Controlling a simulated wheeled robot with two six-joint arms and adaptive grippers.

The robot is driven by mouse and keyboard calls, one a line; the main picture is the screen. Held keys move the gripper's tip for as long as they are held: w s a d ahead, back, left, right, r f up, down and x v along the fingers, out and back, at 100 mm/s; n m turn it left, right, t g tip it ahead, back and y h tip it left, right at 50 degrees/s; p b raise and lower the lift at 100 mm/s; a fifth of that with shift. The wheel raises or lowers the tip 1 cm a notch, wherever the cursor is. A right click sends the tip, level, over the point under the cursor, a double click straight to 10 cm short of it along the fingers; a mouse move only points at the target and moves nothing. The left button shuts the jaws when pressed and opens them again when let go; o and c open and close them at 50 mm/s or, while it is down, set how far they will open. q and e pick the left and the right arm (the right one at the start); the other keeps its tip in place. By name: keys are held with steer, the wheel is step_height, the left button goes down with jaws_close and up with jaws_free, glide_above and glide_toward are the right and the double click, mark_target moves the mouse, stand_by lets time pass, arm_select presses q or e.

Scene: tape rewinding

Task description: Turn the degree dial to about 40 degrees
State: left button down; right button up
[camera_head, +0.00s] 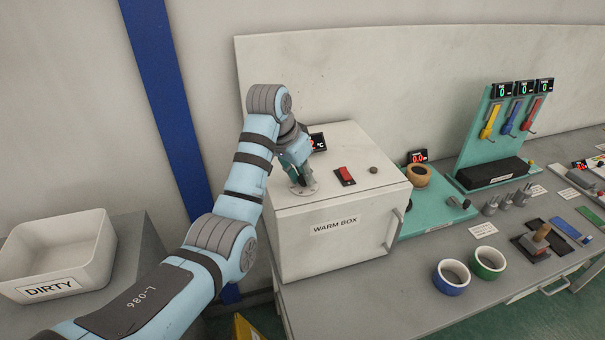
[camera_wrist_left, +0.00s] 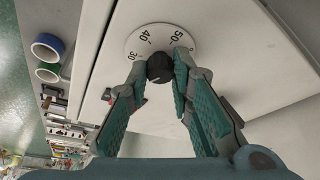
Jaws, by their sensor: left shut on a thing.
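The degree dial (camera_head: 305,188) is a round white disc on top of the warm box (camera_head: 290,249), near its front left corner. In the left wrist view the dial's disc (camera_wrist_left: 148,36) shows the numbers 30, 40 and 50, and its dark knob (camera_wrist_left: 160,68) stands at the centre. My left gripper (camera_head: 301,180) points down at the dial. It also shows in the left wrist view (camera_wrist_left: 160,76), with its two fingers shut on the knob from both sides. The fingers hide part of the dial and its pointer cannot be read. My right gripper is in neither view.
A red switch (camera_head: 345,175) and a small display (camera_head: 317,142) sit on the box top near the gripper. Blue tape (camera_head: 451,277) and green tape (camera_head: 488,262) lie on the table to the right. A DIRTY bin (camera_head: 62,256) stands at left.

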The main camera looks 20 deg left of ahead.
arm_select(q)
steer(key=m+g+h, duration=0.1)
steer(key=m, duration=0.3)
steer(key=shift+a+m, duration=0.1)
steer(key=shift+m, duration=0.2)
steer(key=m+g, duration=0.1)
steer(key=m, duration=0.1)
steer(key=m+h, duration=0.1)
steer(key=m, duration=0.1)
steer(key=shift+w+m+g, duration=0.15)
steer(key=shift+m+g, duration=0.15)
steer(key=shift+g, duration=0.1)
steer(key=shift+m, duration=0.4)
steer(key=c, duration=1.4)
jaws_free()
steer(key=v, duration=0.7)
steer(key=shift+a+r, duration=0.2)
